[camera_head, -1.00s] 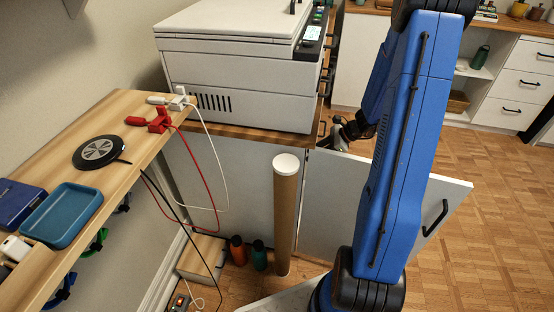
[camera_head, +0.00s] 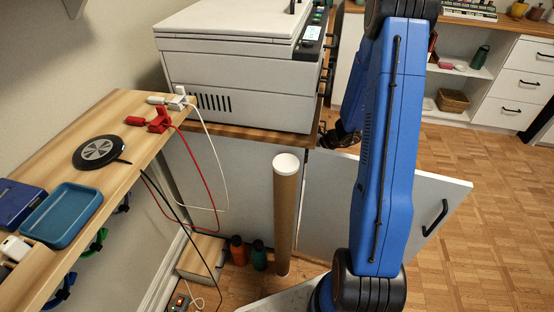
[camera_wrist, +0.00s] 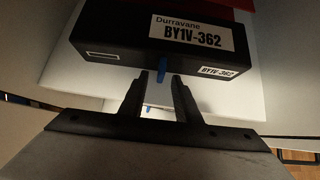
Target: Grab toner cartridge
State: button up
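The toner cartridge (camera_wrist: 120,42) is a black box with white labels reading "Durravane BY1V-362", seen in the wrist view. It lies on a white surface (camera_wrist: 70,75). A small blue tab (camera_wrist: 162,66) sticks out from its near face. My gripper (camera_wrist: 160,77) is open, its two black fingers pointing at that face. The tab shows between the fingertips; I cannot tell whether they touch it. In the head view the cartridge and my fingertips are hidden around the cabinet and its open door.
The white cabinet door (camera_head: 395,205) stands open beside my arm. A white printer (camera_head: 235,75) sits on the cabinet. A tall cardboard tube (camera_head: 285,220) stands in front. A red thing (camera_wrist: 236,4) lies beyond the cartridge. The floor at right is clear.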

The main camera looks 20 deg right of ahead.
jog(key=shift+c, duration=0.3)
grip_shut()
dwell(1.1)
